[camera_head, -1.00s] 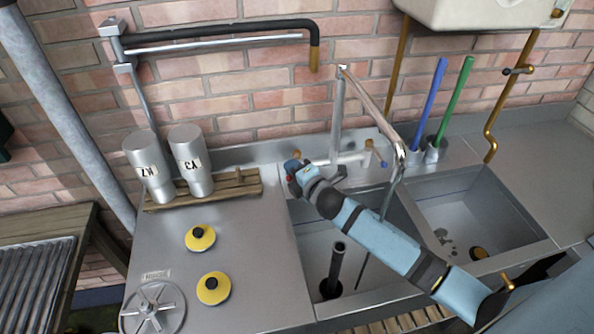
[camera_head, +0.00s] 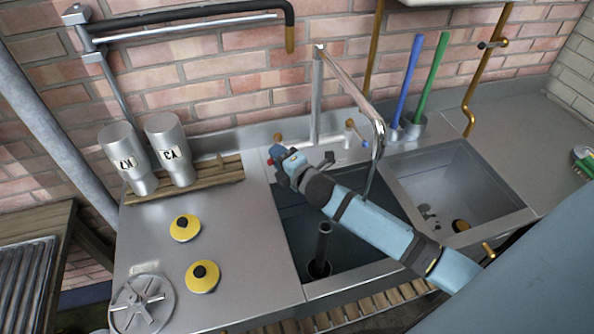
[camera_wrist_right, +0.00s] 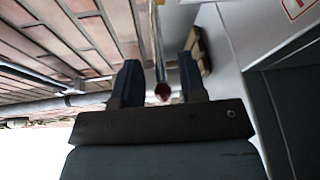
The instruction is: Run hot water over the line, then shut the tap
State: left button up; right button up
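The tap's tall chrome spout (camera_head: 345,80) rises behind the left sink (camera_head: 290,225) and bends down over it. A thin grey streak hangs below its end; I cannot tell whether it is water. A tap handle with a blue end (camera_head: 364,144) is right of the spout's foot. My right gripper (camera_head: 277,154) is at the left side of the tap, by a small red part (camera_head: 270,161). In the right wrist view, my right gripper's fingers (camera_wrist_right: 161,85) stand apart, with a dark red tip (camera_wrist_right: 162,91) between them; contact is unclear. My left gripper is out of view.
An upright dark pipe (camera_head: 324,243) stands in the left sink. Two metal canisters (camera_head: 172,150) stand on a wooden rack at the left. Yellow knobs (camera_head: 202,277) sit on the steel top. A blue rod (camera_head: 408,85) and a green rod (camera_head: 431,80) stand behind the right sink (camera_head: 460,185).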

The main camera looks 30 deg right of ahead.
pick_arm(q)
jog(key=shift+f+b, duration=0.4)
pick_arm(e)
jog(key=s+d+r, duration=0.1)
jog(key=s, duration=1)
jog(key=shift+d+r, duration=0.2)
jog(key=shift+r, duration=0.1)
jog(key=shift+s, duration=0.1)
